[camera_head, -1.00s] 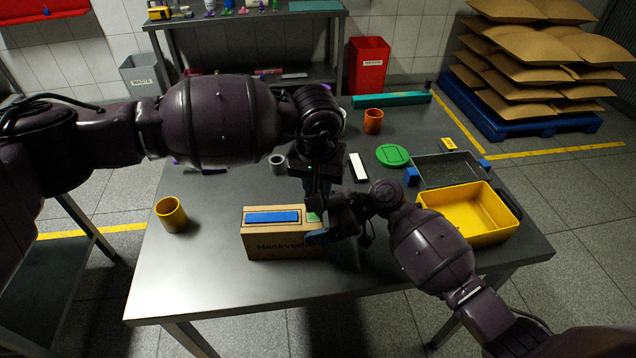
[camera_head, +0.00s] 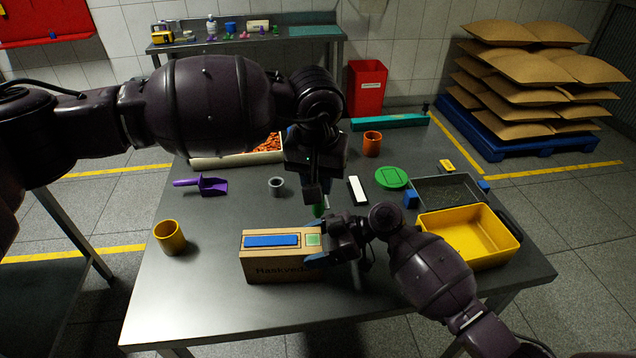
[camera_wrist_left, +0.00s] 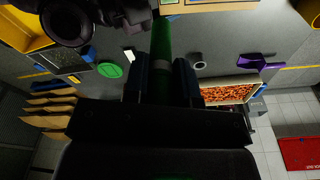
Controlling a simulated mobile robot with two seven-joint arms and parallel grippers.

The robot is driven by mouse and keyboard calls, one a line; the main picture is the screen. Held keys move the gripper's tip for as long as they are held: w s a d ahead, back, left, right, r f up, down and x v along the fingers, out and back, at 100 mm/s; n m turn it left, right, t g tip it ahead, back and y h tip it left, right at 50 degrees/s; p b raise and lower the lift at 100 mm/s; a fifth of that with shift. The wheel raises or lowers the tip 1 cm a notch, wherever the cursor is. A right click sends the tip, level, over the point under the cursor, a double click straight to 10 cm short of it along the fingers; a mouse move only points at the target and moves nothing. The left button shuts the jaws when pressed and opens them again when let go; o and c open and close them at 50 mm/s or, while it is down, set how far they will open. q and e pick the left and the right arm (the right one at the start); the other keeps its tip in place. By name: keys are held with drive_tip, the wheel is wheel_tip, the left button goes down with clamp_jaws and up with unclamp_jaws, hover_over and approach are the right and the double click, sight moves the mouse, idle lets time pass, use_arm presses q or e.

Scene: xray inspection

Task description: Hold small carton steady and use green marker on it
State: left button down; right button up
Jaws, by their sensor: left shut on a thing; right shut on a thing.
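The small carton (camera_head: 282,268) stands on the table's front part, a blue strip (camera_head: 270,240) and a pale green square (camera_head: 313,240) on its top. My right gripper (camera_head: 325,247) is shut on the carton's right end. My left gripper (camera_head: 318,196) is above and behind the carton, shut on the green marker (camera_head: 319,210), which is partly hidden in the head view. In the left wrist view the marker (camera_wrist_left: 162,42) stands out between the fingers of my left gripper (camera_wrist_left: 162,75). Whether its tip touches the carton cannot be told.
A yellow cup (camera_head: 170,238) stands left of the carton; a purple scoop (camera_head: 210,185) and grey ring (camera_head: 276,186) lie behind. A white block (camera_head: 357,190), green disc (camera_head: 391,177), grey tray (camera_head: 446,191) and yellow bin (camera_head: 470,238) are to the right. The table's front left is clear.

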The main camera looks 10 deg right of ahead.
idle(0.3)
drive_tip(key=o, duration=1.1)
drive_tip(key=v, duration=0.7)
drive_tip(key=shift+d+r, duration=0.15)
drive_tip(key=shift+d, duration=0.05)
drive_tip(key=shift+s, duration=0.1)
